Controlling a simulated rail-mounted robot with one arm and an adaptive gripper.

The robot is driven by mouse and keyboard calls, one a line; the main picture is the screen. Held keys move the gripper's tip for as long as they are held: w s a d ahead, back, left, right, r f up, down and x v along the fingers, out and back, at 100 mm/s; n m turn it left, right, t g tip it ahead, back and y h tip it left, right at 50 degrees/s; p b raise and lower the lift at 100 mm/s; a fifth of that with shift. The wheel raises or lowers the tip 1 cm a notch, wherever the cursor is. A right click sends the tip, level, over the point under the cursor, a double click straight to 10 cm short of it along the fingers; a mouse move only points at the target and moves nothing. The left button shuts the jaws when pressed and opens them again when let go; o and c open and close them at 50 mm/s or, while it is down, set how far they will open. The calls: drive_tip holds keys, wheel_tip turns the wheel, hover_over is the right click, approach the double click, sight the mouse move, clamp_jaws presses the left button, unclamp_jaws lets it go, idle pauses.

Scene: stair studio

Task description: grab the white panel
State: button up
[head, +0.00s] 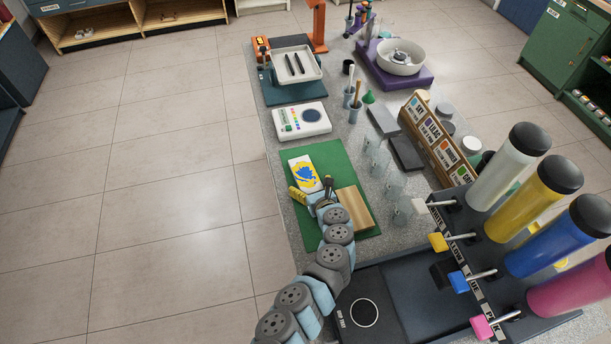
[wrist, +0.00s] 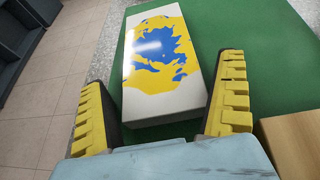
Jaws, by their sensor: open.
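The white panel (head: 304,173) lies on a green mat (head: 330,154) and carries a yellow and blue paint splash. In the wrist view the panel (wrist: 196,107) lies ahead of and between my two yellow-padded fingers, its near end close to the fingertips. My gripper (head: 313,189) is open and empty, at the near end of the panel. In the wrist view my gripper (wrist: 163,95) has its right finger beside the panel's right edge and its left finger apart from the left edge. I cannot tell whether either finger touches it.
A wooden block (head: 355,207) lies on the mat right of my gripper. A white device with buttons (head: 302,120) stands behind the mat. Clear glasses (head: 378,163) stand to the right. Paint bottles (head: 508,165) stand at the front right. Open floor lies left of the counter.

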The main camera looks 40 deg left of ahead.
drive_tip(key=c, duration=1.2)
drive_tip(key=shift+r, duration=0.1)
